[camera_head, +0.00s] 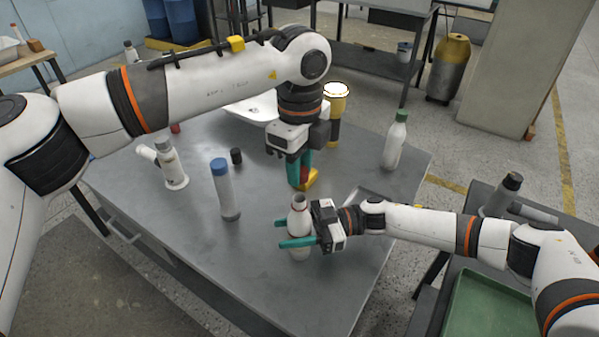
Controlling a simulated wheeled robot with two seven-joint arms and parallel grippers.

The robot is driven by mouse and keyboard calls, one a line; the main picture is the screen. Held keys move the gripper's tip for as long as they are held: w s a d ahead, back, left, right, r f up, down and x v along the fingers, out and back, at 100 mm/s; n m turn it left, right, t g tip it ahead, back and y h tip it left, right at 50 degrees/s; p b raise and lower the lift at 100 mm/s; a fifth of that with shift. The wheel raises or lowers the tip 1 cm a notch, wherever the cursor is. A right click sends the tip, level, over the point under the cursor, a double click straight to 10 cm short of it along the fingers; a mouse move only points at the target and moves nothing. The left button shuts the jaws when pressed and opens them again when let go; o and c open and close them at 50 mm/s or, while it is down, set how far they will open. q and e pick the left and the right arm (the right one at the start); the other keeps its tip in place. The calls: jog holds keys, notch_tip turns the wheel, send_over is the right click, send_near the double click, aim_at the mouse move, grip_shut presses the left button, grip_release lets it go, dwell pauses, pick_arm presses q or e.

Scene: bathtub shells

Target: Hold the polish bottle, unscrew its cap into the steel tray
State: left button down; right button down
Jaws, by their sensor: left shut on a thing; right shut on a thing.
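A white bottle (298,218) stands upright on the grey table, its neck bare and showing a dark opening. My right gripper (287,233) comes in from the right and is shut on the bottle's body, one teal finger on each side. My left gripper (301,178) points down just behind the bottle, above the table.
A blue-capped grey bottle (226,190), a white pipe fitting (172,165) and a small dark cap (236,156) stand to the left. A green-capped white bottle (395,142) stands at the right edge. The table's front is clear.

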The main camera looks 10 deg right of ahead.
jog(key=c, duration=0.7)
grip_release()
jog(key=shift+d, duration=0.15)
